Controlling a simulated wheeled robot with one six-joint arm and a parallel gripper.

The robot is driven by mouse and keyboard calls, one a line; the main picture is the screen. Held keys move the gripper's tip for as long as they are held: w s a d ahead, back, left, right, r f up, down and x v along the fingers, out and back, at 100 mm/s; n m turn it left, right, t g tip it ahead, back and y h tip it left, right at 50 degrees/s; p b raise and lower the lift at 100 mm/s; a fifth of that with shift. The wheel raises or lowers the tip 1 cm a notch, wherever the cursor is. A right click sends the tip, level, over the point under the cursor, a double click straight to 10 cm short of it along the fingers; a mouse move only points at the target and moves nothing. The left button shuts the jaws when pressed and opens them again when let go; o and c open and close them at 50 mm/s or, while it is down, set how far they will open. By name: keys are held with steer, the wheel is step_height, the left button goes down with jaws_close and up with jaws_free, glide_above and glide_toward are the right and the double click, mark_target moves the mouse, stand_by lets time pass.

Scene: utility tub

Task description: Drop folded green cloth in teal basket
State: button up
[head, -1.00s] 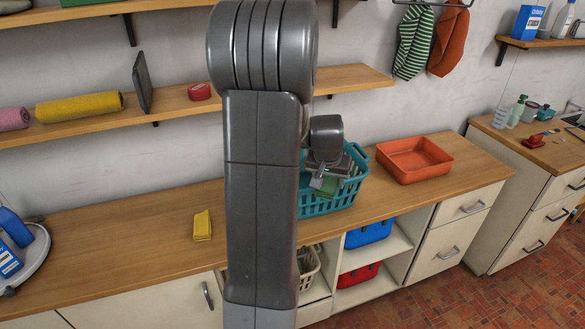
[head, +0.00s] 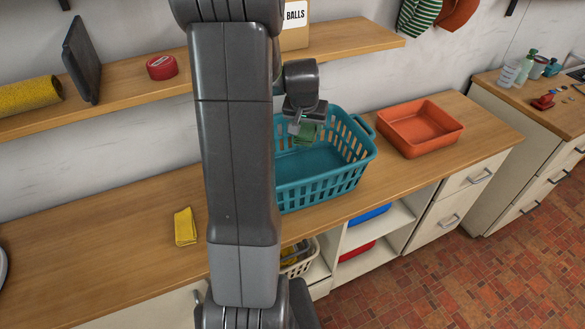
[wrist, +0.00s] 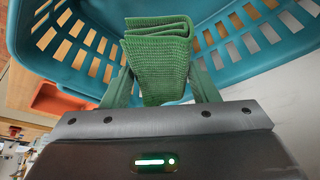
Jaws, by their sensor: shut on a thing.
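The folded green cloth (wrist: 160,62) is held between the two fingers of my gripper (wrist: 160,85) in the wrist view. In the head view my gripper (head: 303,122) is shut on the green cloth (head: 307,133), over the teal basket (head: 322,190). The basket stands on the wooden counter, and its bare floor shows below the cloth. In the wrist view the basket's slotted wall (wrist: 255,30) spreads behind the cloth. My arm hides the basket's left end in the head view.
An orange tray (head: 420,128) stands right of the basket on the counter (head: 130,225). A folded yellow cloth (head: 185,227) lies to the left. A wall shelf (head: 355,42) runs above, holding a red roll (head: 162,67) and a dark upright panel (head: 82,60).

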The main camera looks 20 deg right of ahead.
step_height(320, 180, down, 4)
steer(key=shift+f+b, duration=0.1)
steer(key=shift+b, duration=1)
steer(key=o, duration=1)
steer(key=b+v, duration=0.1)
steer(key=v, duration=1.3)
steer(key=shift+w, duration=0.15)
steer(key=shift+f, duration=0.1)
